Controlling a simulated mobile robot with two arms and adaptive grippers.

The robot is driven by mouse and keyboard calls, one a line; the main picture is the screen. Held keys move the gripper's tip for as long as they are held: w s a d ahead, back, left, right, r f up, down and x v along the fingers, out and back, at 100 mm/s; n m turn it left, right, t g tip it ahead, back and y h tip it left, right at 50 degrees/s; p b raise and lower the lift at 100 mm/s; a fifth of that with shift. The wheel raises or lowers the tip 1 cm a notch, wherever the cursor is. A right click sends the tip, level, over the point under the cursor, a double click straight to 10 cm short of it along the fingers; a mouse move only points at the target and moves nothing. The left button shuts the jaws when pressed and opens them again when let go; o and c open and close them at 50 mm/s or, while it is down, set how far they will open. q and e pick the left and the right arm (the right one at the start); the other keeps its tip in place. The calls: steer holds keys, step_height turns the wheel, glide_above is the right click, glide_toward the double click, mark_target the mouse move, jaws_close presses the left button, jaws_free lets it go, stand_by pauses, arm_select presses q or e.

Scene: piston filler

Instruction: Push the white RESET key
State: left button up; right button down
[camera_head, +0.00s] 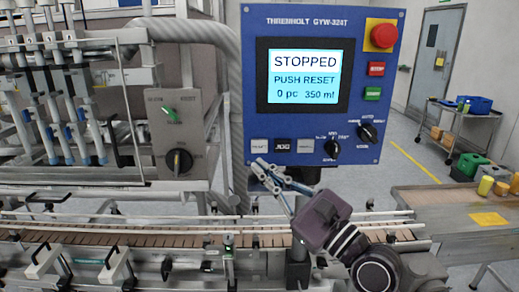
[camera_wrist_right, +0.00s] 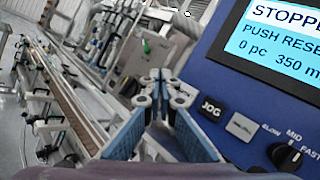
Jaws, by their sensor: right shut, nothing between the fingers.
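The blue control panel (camera_head: 400,60) carries a bottom row of keys. A white key (camera_head: 259,146) is at the left, the black JOG key (camera_head: 282,145) in the middle, and another white key (camera_head: 305,146) at the right. The lettering on both white keys is too small to read, so I cannot tell which is RESET. My right gripper (camera_head: 262,168) is shut and empty, its tips just below the left white key. In the right wrist view its tips (camera_wrist_right: 165,82) hide that key; JOG (camera_wrist_right: 212,108) and the right white key (camera_wrist_right: 242,126) show beside them. My left gripper is out of view.
The screen (camera_head: 304,77) reads STOPPED, PUSH RESET. A red emergency button (camera_head: 384,36), red key (camera_head: 376,69) and green key (camera_head: 372,93) sit at its right. Black knobs (camera_head: 332,149) are near the keys. The conveyor (camera_head: 150,240) runs below.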

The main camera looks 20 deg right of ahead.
steer(key=b, duration=0.1)
glide_toward(251, 143)
steer(key=w+a, duration=0.1)
steer(key=a+r, duration=0.1)
steer(key=w+a, duration=0.1)
steer(key=shift+w+a+r, duration=0.15)
steer(key=shift+w+r, duration=0.2)
steer(key=shift+w+d, duration=0.2)
steer(key=shift+w, duration=0.35)
steer(key=shift+w, duration=0.2)
stand_by(0.4)
steer(key=shift+w, duration=0.15)
steer(key=shift+w+d, duration=0.1)
steer(key=shift+w+d+p, duration=0.1)
steer(key=shift+w+p, duration=0.2)
steer(key=shift+w, duration=0.1)
stand_by(0.7)
steer(key=shift+s, duration=0.2)
steer(key=shift+s+a+p, duration=0.25)
steer(key=shift+s+p, duration=0.3)
steer(key=shift+s, duration=0.1)
